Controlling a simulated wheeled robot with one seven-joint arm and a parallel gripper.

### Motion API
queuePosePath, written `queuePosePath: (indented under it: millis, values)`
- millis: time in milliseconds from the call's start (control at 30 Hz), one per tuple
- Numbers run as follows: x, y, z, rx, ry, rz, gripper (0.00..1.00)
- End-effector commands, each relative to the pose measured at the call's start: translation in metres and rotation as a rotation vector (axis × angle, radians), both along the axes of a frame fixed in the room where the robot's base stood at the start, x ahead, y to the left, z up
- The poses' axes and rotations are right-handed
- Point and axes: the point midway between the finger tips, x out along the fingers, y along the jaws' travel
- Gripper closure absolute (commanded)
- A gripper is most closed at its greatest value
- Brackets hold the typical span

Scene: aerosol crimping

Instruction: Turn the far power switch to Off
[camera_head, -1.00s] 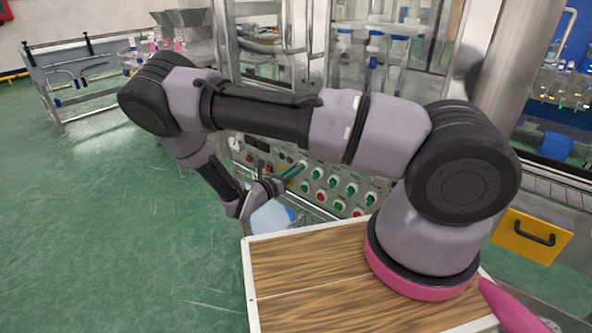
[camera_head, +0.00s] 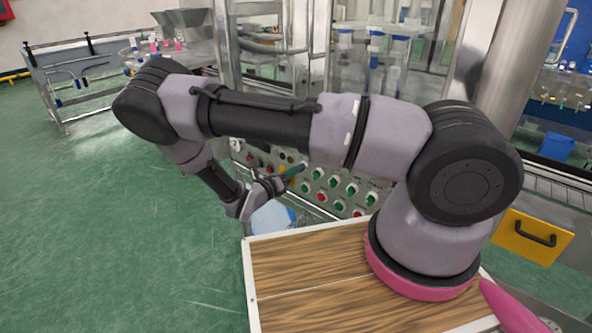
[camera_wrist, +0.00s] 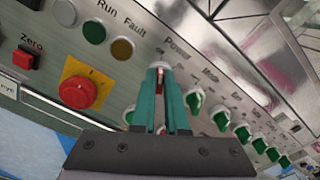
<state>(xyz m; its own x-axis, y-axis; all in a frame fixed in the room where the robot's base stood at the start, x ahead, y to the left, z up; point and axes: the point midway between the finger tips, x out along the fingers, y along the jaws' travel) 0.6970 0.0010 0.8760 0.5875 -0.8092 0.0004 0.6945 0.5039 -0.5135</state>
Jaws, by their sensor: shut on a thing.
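The power switch (camera_wrist: 160,72) sits under the "Power" label on the grey control panel (camera_wrist: 225,75) in the wrist view. Only a small red and white part of it shows between the teal fingers. My gripper (camera_wrist: 161,71) is shut on this switch, one finger on each side, with its tips at the panel. In the head view my gripper (camera_head: 302,169) reaches the panel's upper row of knobs; the switch itself is hidden there. Which way the switch points cannot be read clearly.
A red emergency button on a yellow plate (camera_wrist: 78,92) and indicator lamps (camera_wrist: 94,31) lie left of the fingers. Several green knobs (camera_wrist: 220,118) run in a row to the right. A wooden-topped table (camera_head: 300,270) stands in front of the panel.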

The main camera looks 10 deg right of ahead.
Motion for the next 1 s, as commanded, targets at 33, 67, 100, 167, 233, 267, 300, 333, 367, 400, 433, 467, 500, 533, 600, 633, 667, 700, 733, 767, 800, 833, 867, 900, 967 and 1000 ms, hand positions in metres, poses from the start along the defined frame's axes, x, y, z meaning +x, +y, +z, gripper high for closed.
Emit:
queuePosePath:
  millis: [33, 67, 100, 167, 233, 267, 300, 333, 367, 400, 433, 467, 500, 533, 600, 633, 667, 700, 733, 767, 800, 833, 867, 900, 967, 1000]
  values:
    - [0.0, 0.001, 0.0, 0.0, 0.001, 0.002, 1.0]
    - [0.0, 0.001, 0.0, 0.0, 0.001, 0.002, 1.0]
    - [0.0, 0.001, 0.0, 0.0, 0.001, 0.002, 1.0]
    - [0.0, 0.001, 0.0, 0.0, 0.001, 0.002, 0.85]
    - [0.0, 0.001, 0.0, 0.001, 0.001, 0.002, 0.59]
    - [0.0, 0.001, 0.0, 0.001, 0.001, 0.002, 0.59]
    - [0.0, 0.001, 0.0, 0.001, 0.001, 0.002, 0.59]
    - [0.0, 0.001, 0.0, 0.001, 0.001, 0.002, 0.59]
    - [0.0, 0.001, 0.0, 0.001, 0.001, 0.002, 0.59]
    - [0.0, 0.001, 0.0, 0.0, 0.0, 0.001, 0.59]
    - [0.0, 0.0, 0.0, 0.0, 0.0, 0.001, 0.59]
    - [0.0, 0.0, 0.0, 0.0, 0.0, 0.001, 0.59]
    - [0.0, 0.0, 0.0, 0.0, 0.0, 0.001, 0.59]
    - [0.0, 0.001, 0.0, 0.0, 0.0, 0.001, 0.59]
    - [-0.002, 0.003, 0.0, 0.001, 0.0, 0.002, 0.59]
    - [-0.003, 0.005, 0.0, 0.001, 0.0, 0.002, 0.59]
    - [-0.005, 0.008, 0.0, 0.002, 0.0, 0.003, 0.59]
    - [-0.007, 0.012, 0.0, 0.002, 0.0, 0.003, 0.59]
    - [-0.01, 0.016, 0.0, 0.002, 0.002, 0.004, 0.59]
    - [-0.013, 0.021, 0.0, 0.003, 0.001, 0.005, 0.59]
    - [-0.018, 0.027, 0.0, 0.003, 0.0, 0.004, 0.59]
    - [-0.022, 0.032, 0.0, 0.003, -0.001, 0.005, 0.59]
    - [-0.025, 0.038, 0.0, 0.003, 0.0, 0.006, 0.59]
    - [-0.031, 0.045, -0.001, 0.004, 0.0, 0.005, 0.59]
    - [-0.038, 0.054, -0.001, 0.002, 0.0, 0.006, 0.59]
    - [-0.042, 0.061, -0.001, 0.003, -0.001, 0.005, 0.59]
